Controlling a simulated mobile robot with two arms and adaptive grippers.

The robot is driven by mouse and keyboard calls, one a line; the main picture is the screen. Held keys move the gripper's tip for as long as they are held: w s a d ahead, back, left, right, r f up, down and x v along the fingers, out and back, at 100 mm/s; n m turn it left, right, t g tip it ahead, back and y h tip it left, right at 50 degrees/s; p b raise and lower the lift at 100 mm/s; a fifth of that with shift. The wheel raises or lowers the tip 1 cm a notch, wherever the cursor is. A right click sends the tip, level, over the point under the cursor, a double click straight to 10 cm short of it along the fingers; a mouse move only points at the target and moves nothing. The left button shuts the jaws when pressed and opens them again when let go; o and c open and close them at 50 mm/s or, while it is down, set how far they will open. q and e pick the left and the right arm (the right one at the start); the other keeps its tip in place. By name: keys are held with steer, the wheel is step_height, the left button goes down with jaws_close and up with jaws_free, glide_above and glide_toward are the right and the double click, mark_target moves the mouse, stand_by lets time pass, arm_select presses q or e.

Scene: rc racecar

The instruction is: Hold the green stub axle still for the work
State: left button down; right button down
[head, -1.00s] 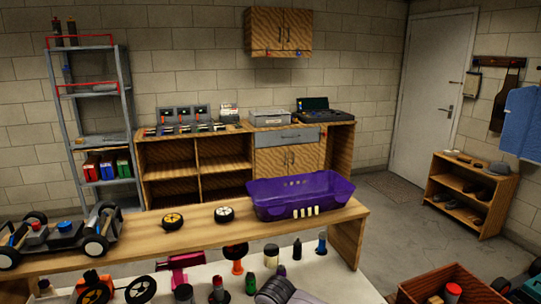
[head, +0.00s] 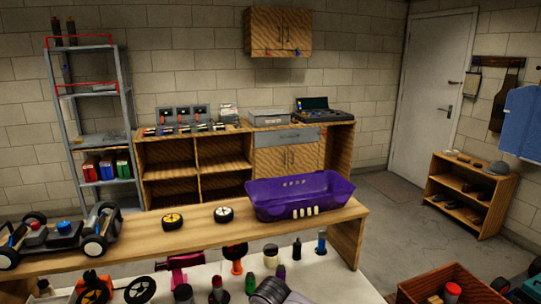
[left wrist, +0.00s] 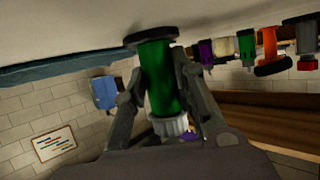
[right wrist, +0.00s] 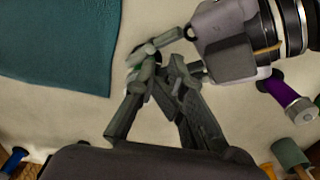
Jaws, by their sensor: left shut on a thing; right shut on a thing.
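In the left wrist view the green stub axle (left wrist: 157,75) is a green cylinder with a dark disc at its upper end in the picture, against the pale tabletop, and a white ribbed piece at its other end. My left gripper (left wrist: 160,68) is shut on it, one finger on each side. In the right wrist view my right gripper (right wrist: 154,72) is shut over the pale tabletop on a small thing that its fingers mostly hide; a bit of green shows there. I cannot tell what that thing is. In the head view neither pair of fingers can be made out.
A row of coloured parts stands close by, among them a purple one (right wrist: 290,100) and an orange one (head: 237,266). A teal mat (right wrist: 60,40) lies on the pale tabletop. Behind are a purple crate (head: 300,195) and a car chassis (head: 55,237) on a wooden bench.

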arm_select(q)
steer(key=shift+d+f, duration=0.1)
steer(key=shift+f, duration=0.1)
arm_select(e)
steer(key=shift+s+f, duration=0.2)
steer(key=shift+s, duration=0.15)
arm_select(q)
steer(key=shift+f, duration=0.15)
arm_select(e)
step_height(320, 180, up, 6)
steer(key=shift+w, duration=0.15)
arm_select(q)
steer(key=shift+a, duration=0.2)
arm_select(e)
steer(key=shift+d+r, duration=0.1)
